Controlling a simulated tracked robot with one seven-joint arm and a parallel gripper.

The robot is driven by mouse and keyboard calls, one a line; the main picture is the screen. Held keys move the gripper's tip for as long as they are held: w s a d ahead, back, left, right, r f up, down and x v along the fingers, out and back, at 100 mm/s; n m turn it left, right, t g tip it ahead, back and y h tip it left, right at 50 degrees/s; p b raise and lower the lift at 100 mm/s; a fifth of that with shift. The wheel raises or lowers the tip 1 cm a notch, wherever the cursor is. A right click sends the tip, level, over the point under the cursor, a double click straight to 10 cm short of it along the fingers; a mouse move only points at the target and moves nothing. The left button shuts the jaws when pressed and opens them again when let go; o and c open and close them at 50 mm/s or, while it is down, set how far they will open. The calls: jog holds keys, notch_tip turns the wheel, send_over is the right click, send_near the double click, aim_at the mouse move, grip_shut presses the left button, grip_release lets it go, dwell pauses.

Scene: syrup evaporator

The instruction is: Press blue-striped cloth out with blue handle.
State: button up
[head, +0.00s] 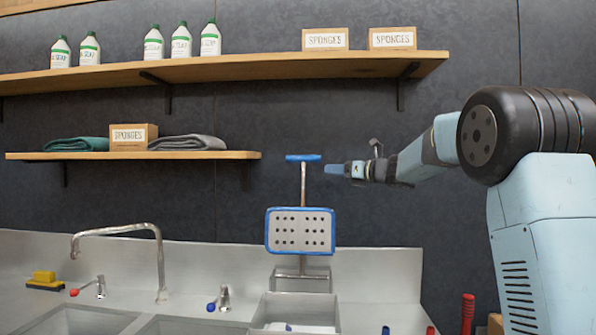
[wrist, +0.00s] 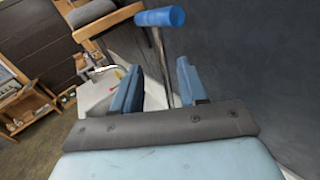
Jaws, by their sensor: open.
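The blue handle (head: 303,158) is a short crossbar on top of an upright metal rod. Below it on the rod hangs a perforated plate with a blue rim (head: 300,231). An open grey box (head: 297,299) stands under the plate. A pale cloth with some blue (head: 283,327) shows low in the box, cut by the picture edge; its stripes are unclear. My gripper (head: 334,169) is just right of the handle and slightly lower. In the wrist view my gripper (wrist: 157,82) is open, with the rod in line between its fingers and the blue handle (wrist: 160,17) beyond them.
A lower shelf (head: 220,155) with folded towels ends left of the handle. A long upper shelf (head: 270,67) holds bottles and sponge boxes. A tap (head: 160,262) and sink stand at left. Red-topped and blue-topped posts stand at lower right. The wall behind the handle is bare.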

aim_at(304, 169)
jog(key=x, duration=1.3)
jog(key=shift+w+a, duration=0.15)
jog(key=shift+a, duration=0.1)
jog(key=shift+c, duration=0.2)
grip_shut()
jog(key=shift+d, duration=0.1)
